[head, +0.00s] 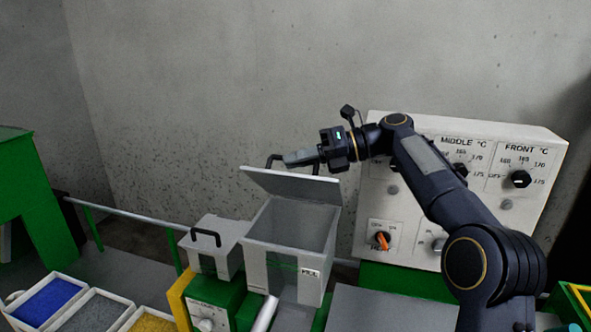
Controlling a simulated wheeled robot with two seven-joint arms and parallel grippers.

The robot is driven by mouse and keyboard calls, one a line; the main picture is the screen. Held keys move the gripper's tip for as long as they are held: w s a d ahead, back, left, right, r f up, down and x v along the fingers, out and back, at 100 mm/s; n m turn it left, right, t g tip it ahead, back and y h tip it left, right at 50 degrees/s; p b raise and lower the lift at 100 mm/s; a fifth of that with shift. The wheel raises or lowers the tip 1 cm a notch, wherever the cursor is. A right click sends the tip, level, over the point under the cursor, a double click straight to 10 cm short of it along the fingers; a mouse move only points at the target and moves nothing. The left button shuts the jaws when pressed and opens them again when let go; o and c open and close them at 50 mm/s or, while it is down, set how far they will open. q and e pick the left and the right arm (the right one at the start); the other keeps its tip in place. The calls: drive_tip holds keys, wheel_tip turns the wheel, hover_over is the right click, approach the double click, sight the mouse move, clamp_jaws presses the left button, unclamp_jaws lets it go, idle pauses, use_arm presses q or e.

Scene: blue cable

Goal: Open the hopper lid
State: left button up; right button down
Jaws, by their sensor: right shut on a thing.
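The hopper (285,258) is a light grey box standing in the middle of the head view, with its dark inside showing. Its lid (297,186) is raised, tilted up at the back of the opening. A dark handle (272,159) stands on the lid's upper side. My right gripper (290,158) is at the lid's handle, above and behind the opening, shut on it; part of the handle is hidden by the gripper. My left gripper is not in view.
A smaller grey box (226,264) with a black handle stands left of the hopper. A control panel (375,215) with knobs stands to the right, behind my right arm. Trays of blue (47,301), grey and yellow granules lie at lower left. A concrete wall stands behind.

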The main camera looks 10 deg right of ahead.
drive_tip(key=shift+w+d+r, duration=0.2)
drive_tip(key=shift+w+r, duration=0.2)
drive_tip(key=shift+w, duration=0.2)
drive_tip(key=shift+w+d+r, duration=0.15)
drive_tip(key=shift+w+r, duration=0.25)
drive_tip(key=shift+w, duration=0.15)
drive_tip(key=shift+w+d+r, duration=0.2)
drive_tip(key=shift+w+d, duration=0.1)
drive_tip(key=shift+w, duration=0.1)
drive_tip(key=c, duration=1.5)
unclamp_jaws()
drive_tip(key=shift+d, duration=0.1)
drive_tip(key=shift+f, duration=0.1)
